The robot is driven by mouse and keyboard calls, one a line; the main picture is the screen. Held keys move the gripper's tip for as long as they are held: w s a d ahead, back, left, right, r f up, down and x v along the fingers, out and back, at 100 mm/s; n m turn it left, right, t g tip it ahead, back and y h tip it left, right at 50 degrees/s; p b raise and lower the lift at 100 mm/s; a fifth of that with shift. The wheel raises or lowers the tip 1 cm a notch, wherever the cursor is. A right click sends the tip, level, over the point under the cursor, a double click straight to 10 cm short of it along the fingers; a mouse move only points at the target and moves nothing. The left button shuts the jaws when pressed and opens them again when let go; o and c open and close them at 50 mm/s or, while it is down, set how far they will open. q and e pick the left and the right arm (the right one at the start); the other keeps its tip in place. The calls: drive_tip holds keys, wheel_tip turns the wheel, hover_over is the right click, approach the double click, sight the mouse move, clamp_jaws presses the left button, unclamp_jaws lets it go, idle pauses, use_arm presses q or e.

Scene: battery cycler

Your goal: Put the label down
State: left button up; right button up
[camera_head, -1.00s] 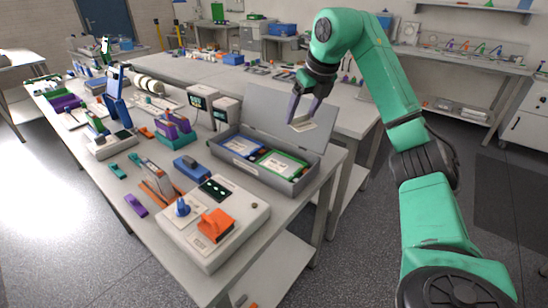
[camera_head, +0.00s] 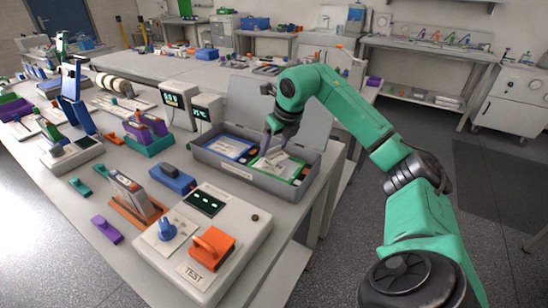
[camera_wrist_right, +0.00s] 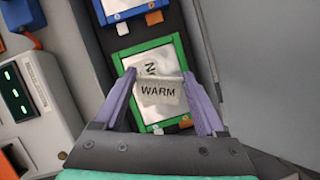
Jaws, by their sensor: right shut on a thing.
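The label is a small pale tag reading WARM (camera_wrist_right: 160,91) in the right wrist view. My right gripper (camera_head: 278,143) is shut on it, with a purple finger at each end of it (camera_wrist_right: 162,98). In that view the label lies across the white face of a green-framed piece (camera_wrist_right: 124,60), hiding part of the lettering there. I cannot tell whether they touch. In the head view the green-framed piece (camera_head: 299,171) lies in the right part of a grey open box (camera_head: 248,180), under the gripper. My left gripper is not in view.
A blue-framed piece (camera_head: 232,149) lies beside it in the left part of the box. The box's raised lid (camera_head: 235,105) stands behind. A white tester (camera_head: 244,222) with an orange part (camera_head: 212,247) stands in front. Two small display units (camera_head: 207,115) stand at the left.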

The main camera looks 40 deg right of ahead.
wheel_tip(320, 180, down, 2)
drive_tip(key=shift+s, duration=0.15)
drive_tip(key=shift+f, duration=0.3)
drive_tip(key=o, duration=1.2)
drive_tip(key=shift+o, duration=0.2)
drive_tip(key=p+v, duration=0.1)
drive_tip(key=v, duration=1.1)
